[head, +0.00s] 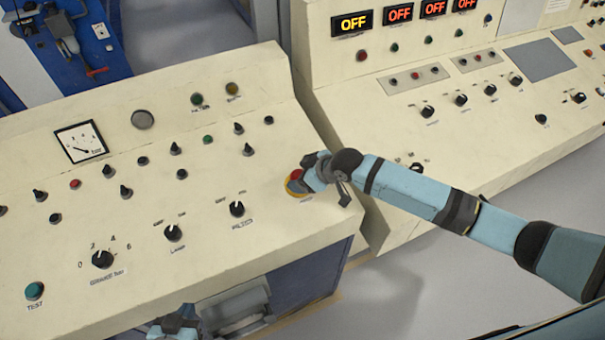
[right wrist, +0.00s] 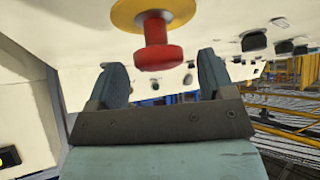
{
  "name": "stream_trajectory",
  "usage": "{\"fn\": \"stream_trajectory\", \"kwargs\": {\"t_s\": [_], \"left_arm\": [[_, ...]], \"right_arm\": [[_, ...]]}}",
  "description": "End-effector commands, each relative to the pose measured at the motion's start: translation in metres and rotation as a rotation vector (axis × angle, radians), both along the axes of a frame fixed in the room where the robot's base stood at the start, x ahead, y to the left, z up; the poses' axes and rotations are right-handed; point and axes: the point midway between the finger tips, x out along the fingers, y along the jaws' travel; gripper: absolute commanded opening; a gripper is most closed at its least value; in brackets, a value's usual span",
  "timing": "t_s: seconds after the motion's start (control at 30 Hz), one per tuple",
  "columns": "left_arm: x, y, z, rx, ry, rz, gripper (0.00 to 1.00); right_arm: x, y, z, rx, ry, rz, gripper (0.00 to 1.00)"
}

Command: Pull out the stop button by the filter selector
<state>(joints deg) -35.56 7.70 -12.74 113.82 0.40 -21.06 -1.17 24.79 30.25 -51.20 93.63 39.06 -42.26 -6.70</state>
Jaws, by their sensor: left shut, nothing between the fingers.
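The red stop button (head: 295,176) with its yellow collar (head: 296,190) sits near the right edge of the left console, right of the filter selector (head: 237,208). My right gripper (head: 318,176) is at the button and partly covers it in the head view. In the right wrist view the red button (right wrist: 158,55) shows ahead, on a short red stem from the yellow collar (right wrist: 125,14). The open fingers stand on either side, with visible gaps; no contact shows. My left gripper (head: 178,323) is low at the bottom edge, below the console front, shut and empty.
The left console carries several black knobs, a lamp selector (head: 174,232), a green test button (head: 35,291) and a gauge (head: 80,141). A second console (head: 455,120) with OFF displays stands at the right. The floor between is clear.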

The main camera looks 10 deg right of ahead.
Motion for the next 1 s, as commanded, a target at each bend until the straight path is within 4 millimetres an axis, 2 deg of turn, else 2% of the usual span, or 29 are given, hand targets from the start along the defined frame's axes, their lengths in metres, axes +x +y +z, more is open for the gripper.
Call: {"fn": "stream_trajectory", "kwargs": {"t_s": [0.27, 0.7, 1.0], "left_arm": [[0.000, -0.001, -0.001, -0.002, 0.000, -0.001, 0.00], [0.001, -0.004, -0.010, -0.006, 0.000, -0.006, 0.00], [0.001, -0.005, -0.012, -0.007, 0.000, -0.008, 0.00]], "right_arm": [[-0.006, -0.007, 0.007, -0.001, 0.000, 0.001, 0.75], [-0.053, -0.055, 0.073, -0.003, -0.002, 0.001, 0.75], [-0.069, -0.070, 0.096, 0.000, -0.001, 0.001, 0.75]]}}
